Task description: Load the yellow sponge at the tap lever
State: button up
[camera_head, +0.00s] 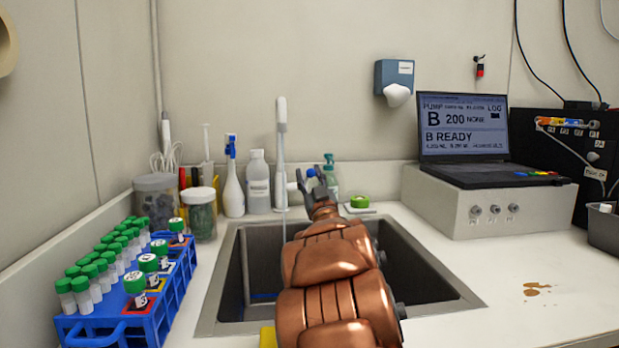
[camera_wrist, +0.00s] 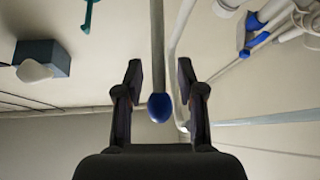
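The yellow sponge (camera_head: 267,337) shows as a small patch at the sink's front edge, mostly hidden by my arm and the picture's bottom edge. The white tap (camera_head: 281,150) stands at the back of the sink (camera_head: 228,285). Its lever ends in a blue knob (camera_head: 311,173). My gripper (camera_head: 316,178) is at the lever, beyond the sponge. In the wrist view the open gripper (camera_wrist: 159,75) has the grey rod and blue knob (camera_wrist: 160,107) in line between its fingers, with gaps on both sides. No sponge shows between the fingers.
A blue tube rack (camera_head: 180,300) with green-capped tubes stands left of the sink. Bottles (camera_head: 258,180) and jars (camera_head: 200,215) line the back wall. A laptop (camera_head: 480,140) sits on a grey box at right.

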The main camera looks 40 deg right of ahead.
notch_tip(320, 180, up, 10)
dwell(0.7)
jog(key=shift+w, duration=0.1)
dwell(0.4)
